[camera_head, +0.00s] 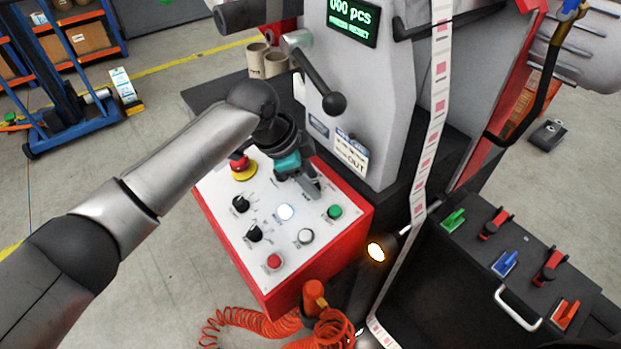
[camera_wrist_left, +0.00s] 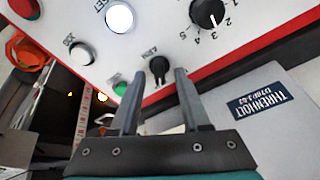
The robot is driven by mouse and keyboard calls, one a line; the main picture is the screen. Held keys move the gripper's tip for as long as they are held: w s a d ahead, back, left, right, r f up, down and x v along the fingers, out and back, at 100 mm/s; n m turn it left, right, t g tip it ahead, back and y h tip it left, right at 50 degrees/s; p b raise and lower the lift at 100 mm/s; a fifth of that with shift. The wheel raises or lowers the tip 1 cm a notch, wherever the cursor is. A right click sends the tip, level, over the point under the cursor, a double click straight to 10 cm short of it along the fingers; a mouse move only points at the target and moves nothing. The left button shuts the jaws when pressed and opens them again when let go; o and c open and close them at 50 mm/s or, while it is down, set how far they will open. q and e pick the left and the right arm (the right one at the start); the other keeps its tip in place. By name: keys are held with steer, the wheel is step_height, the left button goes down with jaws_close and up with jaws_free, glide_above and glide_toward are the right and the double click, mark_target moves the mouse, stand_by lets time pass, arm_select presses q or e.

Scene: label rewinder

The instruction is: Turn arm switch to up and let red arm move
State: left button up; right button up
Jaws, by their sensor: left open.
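The control panel (camera_head: 262,212) is a red box with a white face. My left gripper (camera_head: 308,184) is low over the panel's far edge and hides the spot beneath it in the head view. Red machine parts show at the upper right; I cannot tell which is the red arm.
The panel also carries a red emergency stop (camera_head: 240,165), black knobs and lit buttons. A black ball-ended lever (camera_head: 333,103) sticks out above. A label strip (camera_head: 431,120) runs down to the right. An orange coiled cord (camera_head: 255,322) hangs in front.

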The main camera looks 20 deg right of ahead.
arm_select(q)
steer(key=shift+c, duration=0.2)
jaws_close()
stand_by(0.4)
